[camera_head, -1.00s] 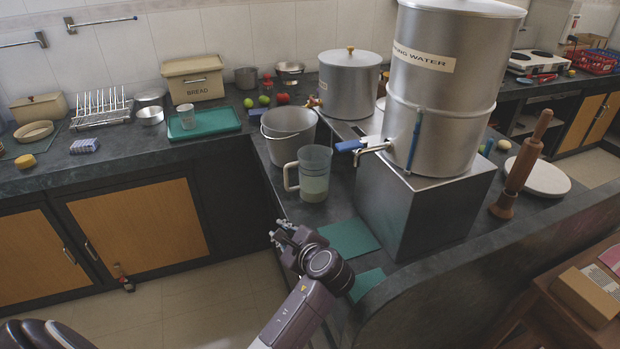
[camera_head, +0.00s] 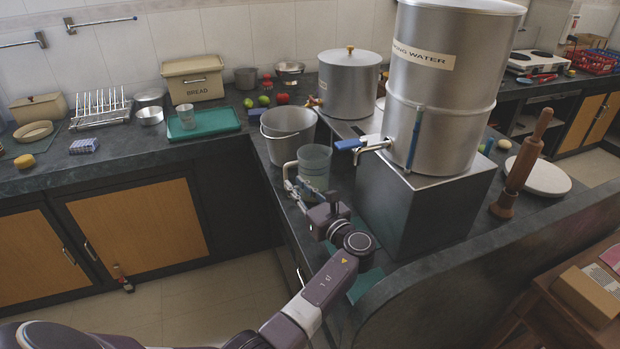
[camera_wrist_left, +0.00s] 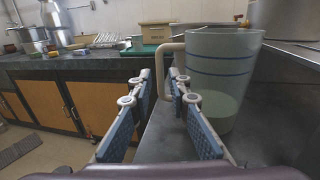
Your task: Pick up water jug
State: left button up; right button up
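The water jug (camera_head: 314,168) is a translucent grey-green pitcher with a looped handle on its left, standing upright on the dark counter. In the left wrist view the jug (camera_wrist_left: 222,85) is large at the right, with blue bands and its pale handle ahead of the gap between my fingers. My left gripper (camera_head: 291,180) is beside the jug on its handle side, fingers pointing toward the handle. In the wrist view the left gripper (camera_wrist_left: 160,98) is open, with a clear gap between its blue pads. Contact with the handle cannot be told. My right gripper is not in view.
A metal bucket (camera_head: 288,132) stands just behind the jug. A large steel water canister (camera_head: 440,120) with a blue-handled tap (camera_head: 352,145) stands on a metal box (camera_head: 420,210) to the right. Green mats lie on the counter in front of the box.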

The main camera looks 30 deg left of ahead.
aim_at(286, 174)
pick_arm(q)
jog(key=x, duration=0.6)
jog(key=shift+w+a, duration=0.15)
jog(key=shift+a, duration=0.15)
grip_shut()
